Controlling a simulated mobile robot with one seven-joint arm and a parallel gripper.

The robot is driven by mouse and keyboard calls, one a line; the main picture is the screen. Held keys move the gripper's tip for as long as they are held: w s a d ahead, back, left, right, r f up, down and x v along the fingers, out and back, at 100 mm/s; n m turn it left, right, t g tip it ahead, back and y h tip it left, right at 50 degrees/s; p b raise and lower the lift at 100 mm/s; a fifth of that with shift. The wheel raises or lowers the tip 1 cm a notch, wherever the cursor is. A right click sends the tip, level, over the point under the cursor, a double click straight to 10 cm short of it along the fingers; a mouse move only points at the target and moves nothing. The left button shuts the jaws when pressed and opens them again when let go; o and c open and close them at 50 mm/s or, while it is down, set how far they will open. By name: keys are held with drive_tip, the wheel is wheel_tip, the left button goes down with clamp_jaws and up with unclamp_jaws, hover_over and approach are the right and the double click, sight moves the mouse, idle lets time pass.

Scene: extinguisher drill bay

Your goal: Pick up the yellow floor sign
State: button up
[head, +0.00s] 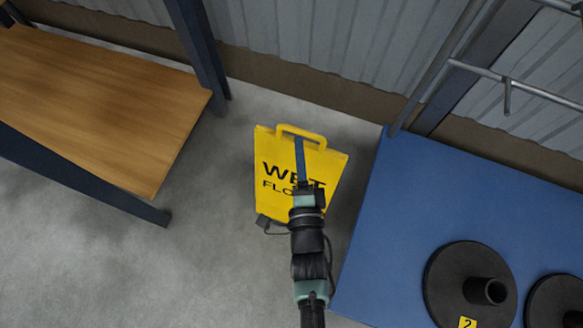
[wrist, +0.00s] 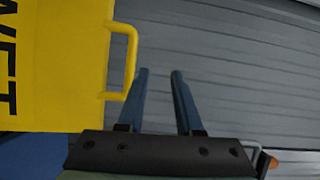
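The yellow floor sign (head: 275,150) with black "WET FLO…" lettering stands on the grey floor in the head view. A loop handle (head: 303,132) is on its top edge. My gripper (head: 299,141) is in front of the sign and hides part of its lettering. In the wrist view, the sign (wrist: 55,70) fills the left side. There my gripper (wrist: 160,72) shows two blue fingers apart, with nothing between them. The handle lies just left of the left finger; I cannot tell whether they touch.
A wooden-topped bench (head: 90,100) with dark legs stands at left. A blue platform (head: 400,220) at right carries black round bases (head: 450,290), one labelled 2, and a metal rail frame. A corrugated wall (head: 330,40) is behind. Floor at lower left is clear.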

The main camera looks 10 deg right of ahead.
wheel_tip(320, 180, down, 4)
drive_tip(key=s, duration=0.2)
drive_tip(key=shift+m, duration=0.5)
drive_tip(key=w+b, duration=0.1)
drive_tip(key=w, duration=0.1)
drive_tip(key=w+d+b, duration=0.1)
drive_tip(key=w, duration=0.1)
drive_tip(key=w+f+b, duration=0.1)
drive_tip(key=w, duration=0.2)
drive_tip(key=shift+d, duration=0.15)
drive_tip(key=w, duration=0.1)
drive_tip(key=w+d+b, duration=0.1)
drive_tip(key=w, duration=0.1)
drive_tip(key=w+d+b, duration=0.1)
drive_tip(key=w, duration=0.1)
drive_tip(key=shift+c, duration=0.2)
clamp_jaws()
drive_tip(key=shift+w+a+r, duration=0.1)
drive_tip(key=shift+r, duration=0.1)
